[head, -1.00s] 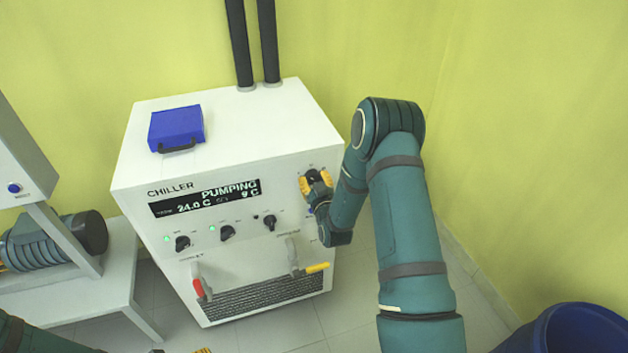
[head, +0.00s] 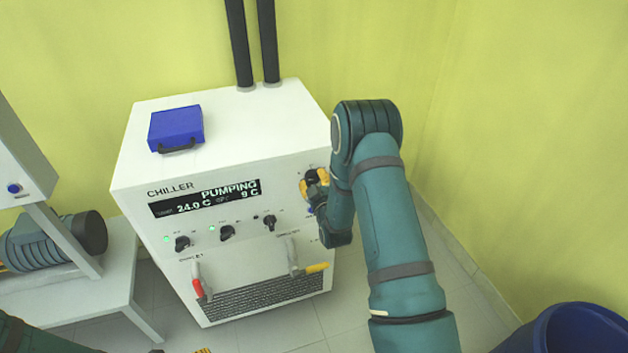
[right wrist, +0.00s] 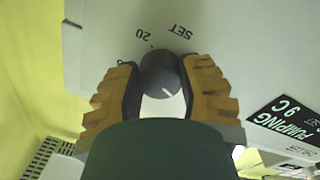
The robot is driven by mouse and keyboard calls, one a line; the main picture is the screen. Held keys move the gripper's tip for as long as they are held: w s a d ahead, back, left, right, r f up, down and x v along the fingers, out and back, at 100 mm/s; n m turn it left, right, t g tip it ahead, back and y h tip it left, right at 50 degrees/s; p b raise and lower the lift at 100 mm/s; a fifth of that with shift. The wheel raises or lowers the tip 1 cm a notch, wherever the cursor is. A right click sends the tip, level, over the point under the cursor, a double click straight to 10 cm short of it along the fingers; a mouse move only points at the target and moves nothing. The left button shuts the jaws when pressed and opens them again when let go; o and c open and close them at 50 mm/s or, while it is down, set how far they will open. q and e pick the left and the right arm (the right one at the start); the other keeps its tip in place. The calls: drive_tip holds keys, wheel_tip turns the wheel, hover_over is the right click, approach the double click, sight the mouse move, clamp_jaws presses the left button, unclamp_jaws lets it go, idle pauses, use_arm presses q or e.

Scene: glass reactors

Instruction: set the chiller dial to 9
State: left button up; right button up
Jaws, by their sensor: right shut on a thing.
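The white chiller (head: 235,115) stands against the back wall. Its display (head: 205,198) reads PUMPING, 24.0 C and 9 C. The setpoint dial (right wrist: 161,75) is a dark round knob with a white pointer line, marked SET and 20 in the right wrist view. My right gripper (head: 314,184) is at the upper right of the chiller front. In the right wrist view its yellow-padded fingers (right wrist: 160,88) are on both sides of the dial, shut on it. In the head view the gripper and arm mostly hide the dial.
Several black knobs (head: 227,233) line the chiller front. Below are a red-handled valve (head: 199,287) and a yellow-handled valve (head: 316,268). A blue case (head: 176,128) lies on top. A blue bin (head: 575,330) stands at lower right, a bench (head: 100,290) at left.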

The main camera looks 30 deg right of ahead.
drive_tip(key=shift+f, duration=0.1)
drive_tip(key=o, duration=1.2)
drive_tip(key=v, duration=1.2)
drive_tip(key=s+a+f+m+g+y, duration=0.25)
drive_tip(key=a+f+g, duration=0.3)
drive_tip(key=a, duration=0.35)
drive_tip(key=s+a+f+m+g+y, duration=0.2)
drive_tip(key=s+a+f+g+y, duration=0.25)
drive_tip(key=a+f, duration=0.3)
drive_tip(key=s+a+g+y, duration=0.1)
drive_tip(key=s+a+g, duration=0.1)
drive_tip(key=s+a, duration=0.1)
drive_tip(key=s+a+g, duration=0.3)
drive_tip(key=s+a, duration=0.1)
drive_tip(key=a, duration=0.1)
drive_tip(key=shift+s+f+m+g+y, duration=0.1)
drive_tip(key=shift+s+m+g+y, duration=0.1)
drive_tip(key=shift+m+g+y, duration=0.15)
